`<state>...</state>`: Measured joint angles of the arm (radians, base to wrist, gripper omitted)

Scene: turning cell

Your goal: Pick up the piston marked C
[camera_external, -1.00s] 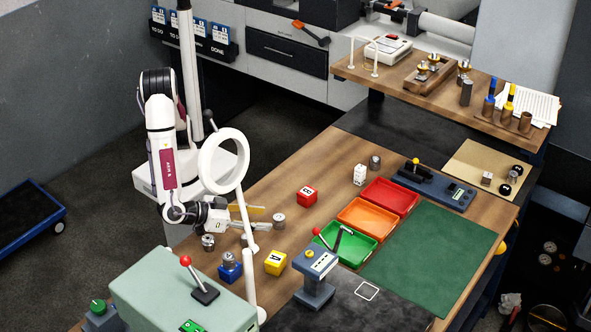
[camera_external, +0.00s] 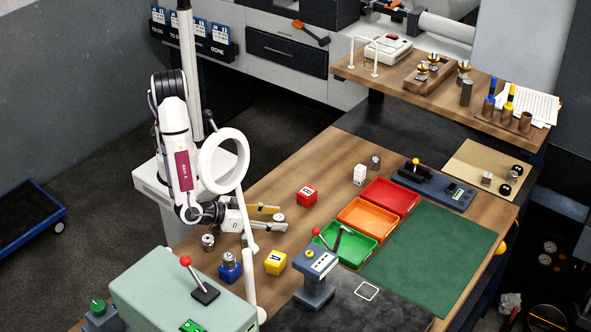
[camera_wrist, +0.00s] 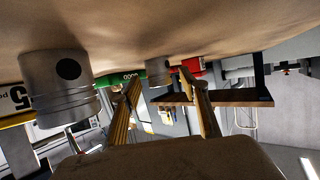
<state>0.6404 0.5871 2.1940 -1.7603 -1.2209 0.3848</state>
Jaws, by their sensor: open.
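Small grey metal pistons stand on the wooden bench, and I cannot read a letter C on any of them. A larger-looking piston (camera_wrist: 60,85) with a dark pin hole is left of the fingers in the wrist view.
A yellow cube (camera_external: 275,262) and a red cube (camera_external: 307,195) flank the gripper area. A white ring stand (camera_external: 245,185) is close beside my arm. Green (camera_external: 372,256), orange and red trays lie to the right. A grey press (camera_external: 315,275) stands in front.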

